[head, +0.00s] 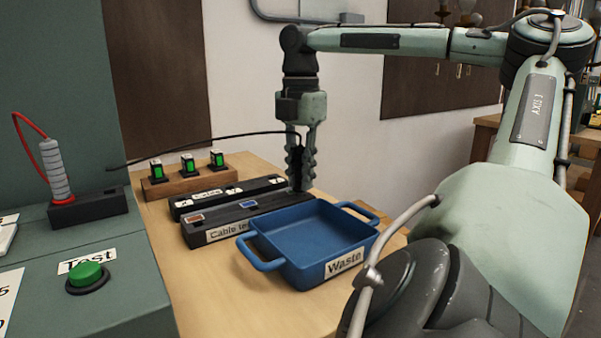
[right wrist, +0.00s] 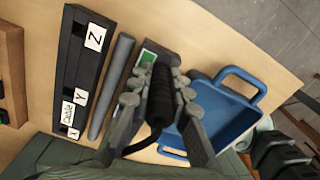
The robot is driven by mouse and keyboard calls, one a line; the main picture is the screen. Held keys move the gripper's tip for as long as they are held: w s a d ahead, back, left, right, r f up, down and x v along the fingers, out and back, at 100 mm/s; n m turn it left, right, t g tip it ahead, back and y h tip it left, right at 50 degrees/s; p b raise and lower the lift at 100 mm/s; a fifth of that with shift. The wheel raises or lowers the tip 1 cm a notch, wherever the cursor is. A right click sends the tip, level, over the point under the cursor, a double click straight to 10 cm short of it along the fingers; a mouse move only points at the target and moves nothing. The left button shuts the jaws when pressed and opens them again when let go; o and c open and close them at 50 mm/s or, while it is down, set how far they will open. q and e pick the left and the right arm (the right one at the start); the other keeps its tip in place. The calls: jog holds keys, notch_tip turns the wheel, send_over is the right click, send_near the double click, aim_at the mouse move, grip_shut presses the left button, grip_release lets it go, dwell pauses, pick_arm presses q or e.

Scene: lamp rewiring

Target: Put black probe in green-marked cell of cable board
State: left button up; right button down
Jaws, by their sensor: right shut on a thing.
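My right gripper (head: 300,180) points down at the right end of the cable board (head: 222,232), a long black board with a brown-red mark and a blue mark. It is shut on the black probe (right wrist: 160,92), which has a ribbed grip and a black cable. In the right wrist view the green mark (right wrist: 148,57) shows at the far end of the board, just beyond the fingers (right wrist: 156,92). The gripper hides that end in the head view. I cannot tell whether the probe tip touches the cell. My left gripper is not in view.
A blue Waste tray (head: 310,232) stands close in front of the board. A second black board with X, Y, Z labels (right wrist: 82,65) lies behind it. A wooden block (head: 190,181) holds green-lit parts. A ribbed probe with red cable (head: 56,170) and a green Test button (head: 86,274) are left.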

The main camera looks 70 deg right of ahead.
jog(key=shift+f, duration=0.45)
dwell(0.3)
jog(key=c, duration=1.3)
grip_release()
jog(key=shift+c, duration=0.2)
notch_tip(320, 180, up, 12)
